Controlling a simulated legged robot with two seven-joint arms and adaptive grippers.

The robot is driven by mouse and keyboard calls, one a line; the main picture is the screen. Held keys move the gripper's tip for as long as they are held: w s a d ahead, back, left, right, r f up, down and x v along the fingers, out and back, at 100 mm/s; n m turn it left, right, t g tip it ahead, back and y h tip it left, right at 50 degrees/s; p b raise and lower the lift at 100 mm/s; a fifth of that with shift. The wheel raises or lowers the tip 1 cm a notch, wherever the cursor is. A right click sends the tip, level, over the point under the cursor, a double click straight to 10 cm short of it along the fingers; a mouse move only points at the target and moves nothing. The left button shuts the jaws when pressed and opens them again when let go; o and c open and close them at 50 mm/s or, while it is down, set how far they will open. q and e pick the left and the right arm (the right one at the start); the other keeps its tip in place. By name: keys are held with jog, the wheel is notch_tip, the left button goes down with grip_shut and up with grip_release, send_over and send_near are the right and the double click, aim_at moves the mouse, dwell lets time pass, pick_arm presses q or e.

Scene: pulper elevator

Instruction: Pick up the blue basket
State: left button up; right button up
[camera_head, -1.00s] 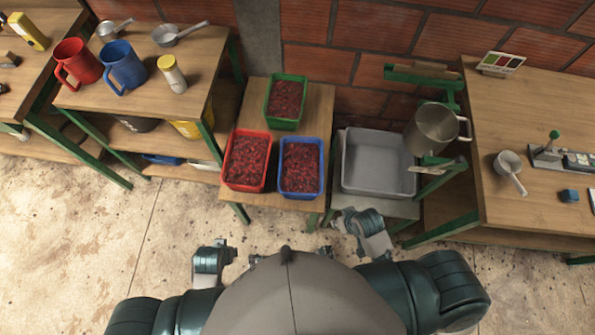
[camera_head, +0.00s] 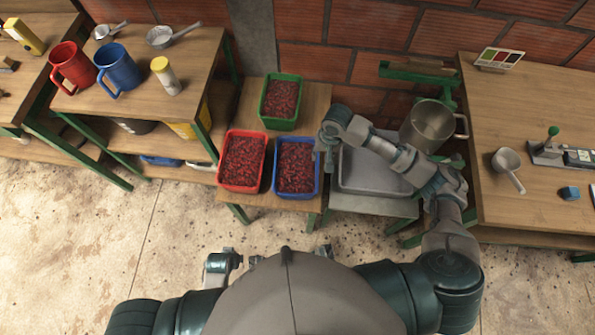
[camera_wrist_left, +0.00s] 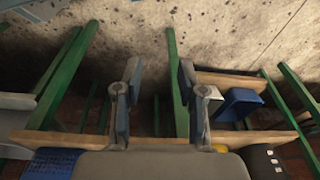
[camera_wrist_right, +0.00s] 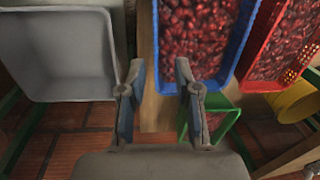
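The blue basket (camera_head: 296,194), full of dark red cherries, sits upright on the low wooden table, right of the red basket (camera_head: 240,189) and in front of the green basket (camera_head: 280,124). My right gripper (camera_head: 322,142) is at the blue basket's right side. In the right wrist view, its open fingers (camera_wrist_right: 158,72) are empty; the blue basket (camera_wrist_right: 240,45) is just beyond them, with one finger close to its edge. Contact cannot be told. My left gripper is low, largely hidden by my body in the head view. In the left wrist view its fingers (camera_wrist_left: 155,75) are open and empty.
A grey tub (camera_head: 370,185), partly covered by my right arm, stands right of the blue basket; it also shows in the right wrist view (camera_wrist_right: 60,60). A metal pot (camera_head: 430,122) is behind it. Side tables stand left and right. The floor in front is clear.

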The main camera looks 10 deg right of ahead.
aim_at(315, 170)
pick_arm(q)
notch_tip(315, 170, up, 11)
jog(key=b, duration=0.4)
pick_arm(e)
jog(key=f, duration=0.5)
jog(key=w+a+f+b, duration=0.1)
jog(key=f, duration=1)
jog(key=shift+w+a+f+b, duration=0.15)
jog(key=shift+w+a+b, duration=0.1)
jog(key=shift+a+b, duration=0.15)
jog(key=shift+a+f, duration=0.1)
jog(key=shift+f, duration=0.05)
jog(key=shift+d, duration=0.35)
jog(key=shift+c, duration=0.2)
jog(key=shift+d, duration=0.25)
grip_shut()
jog(key=shift+w+a, duration=0.1)
jog(key=shift+a, duration=0.1)
pick_arm(q)
jog(key=w+t, duration=0.2)
jog(key=w, duration=0.1)
jog(key=w+t, duration=0.1)
jog(key=shift+w+d+r+h, duration=0.3)
jog(key=shift+w+r+h, duration=0.05)
jog(key=shift+r+h, duration=0.05)
pick_arm(e)
jog(key=shift+a, duration=0.15)
